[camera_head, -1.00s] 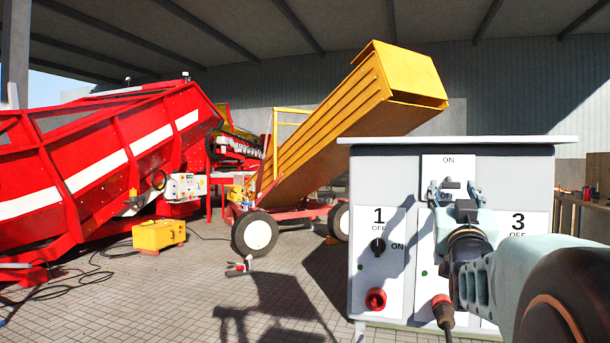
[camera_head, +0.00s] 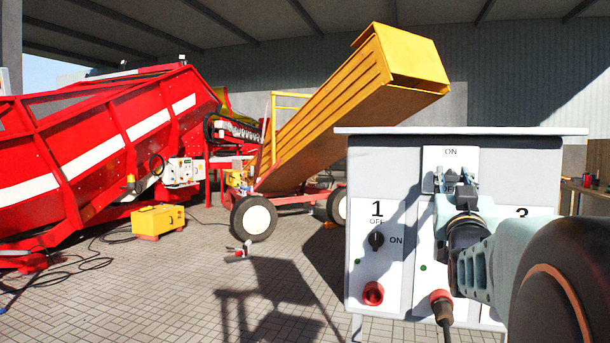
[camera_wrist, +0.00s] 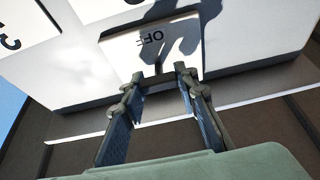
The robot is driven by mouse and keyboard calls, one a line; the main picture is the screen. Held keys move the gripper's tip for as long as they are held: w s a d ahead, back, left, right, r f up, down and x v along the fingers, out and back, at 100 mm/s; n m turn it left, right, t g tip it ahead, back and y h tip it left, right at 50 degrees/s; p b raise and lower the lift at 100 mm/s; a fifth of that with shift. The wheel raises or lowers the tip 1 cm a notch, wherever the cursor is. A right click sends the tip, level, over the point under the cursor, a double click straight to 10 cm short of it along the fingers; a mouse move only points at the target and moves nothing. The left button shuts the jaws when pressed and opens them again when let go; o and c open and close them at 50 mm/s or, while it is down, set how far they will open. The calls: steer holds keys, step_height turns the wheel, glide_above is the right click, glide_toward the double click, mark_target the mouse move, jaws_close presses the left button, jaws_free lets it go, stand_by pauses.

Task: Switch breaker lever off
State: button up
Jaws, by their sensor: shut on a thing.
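The grey breaker box (camera_head: 400,160) stands at the right in the head view. The white ON/OFF plate (camera_head: 452,156) is at its top middle, with ON readable above my gripper. My gripper (camera_head: 453,178) is in front of this plate, its fingers drawn in around the breaker lever. The lever is mostly hidden by the fingers in the head view. In the wrist view the plate with OFF (camera_wrist: 152,38) appears upside down, and the small dark lever (camera_wrist: 158,68) shows between the fingertips (camera_wrist: 159,76). Shadow covers part of the plate.
Below the plate are the number 1 knob (camera_head: 376,240), a red socket (camera_head: 373,293) and a plugged red connector (camera_head: 441,303). A red machine (camera_head: 90,160) and a yellow conveyor (camera_head: 350,110) stand to the left. Open paving (camera_head: 190,280) lies between.

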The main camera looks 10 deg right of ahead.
steer(key=shift+c, duration=0.9)
steer(key=b, duration=0.3)
steer(key=shift+f, duration=0.4)
steer(key=shift+c, duration=0.2)
steer(key=shift+b, duration=0.65)
steer(key=t+h+b, duration=0.1)
steer(key=b, duration=0.2)
steer(key=shift+f, duration=0.1)
steer(key=shift+o, duration=0.2)
steer(key=shift+w+t+b, duration=0.1)
steer(key=shift+t+b, duration=0.2)
steer(key=shift+b, duration=0.55)
steer(key=shift+r, duration=0.25)
steer(key=o, duration=1.1)
steer(key=shift+d, duration=0.1)
steer(key=shift+o, duration=0.2)
steer(key=shift+f, duration=0.1)
steer(key=shift+r+p, duration=0.2)
steer(key=shift+p, duration=0.4)
